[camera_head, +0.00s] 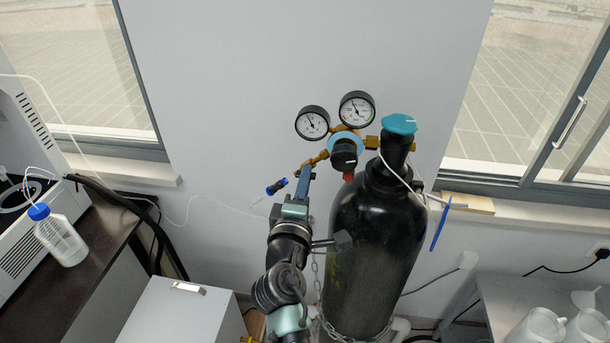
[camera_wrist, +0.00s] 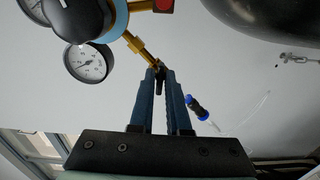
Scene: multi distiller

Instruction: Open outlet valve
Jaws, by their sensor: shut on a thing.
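A black gas cylinder (camera_head: 372,255) with a teal top knob (camera_head: 399,124) stands upright against the wall. A brass regulator with two round gauges (camera_head: 312,122) and a black front knob (camera_head: 344,154) is fitted to it. The outlet valve (camera_wrist: 159,70) is a small dark piece at the end of the brass outlet arm (camera_wrist: 143,48). My gripper (camera_wrist: 160,78) is shut on it, with the blue fingers on either side. In the head view my gripper (camera_head: 306,173) reaches up to the outlet arm's end from below. The fingers hide much of the valve.
A black-and-blue connector (camera_head: 276,186) sits close to the left of my gripper. A chain (camera_head: 316,270) hangs beside the cylinder. A white cabinet (camera_head: 185,312) is at lower left, and a bottle (camera_head: 62,240) stands on the left bench. The wall behind is bare.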

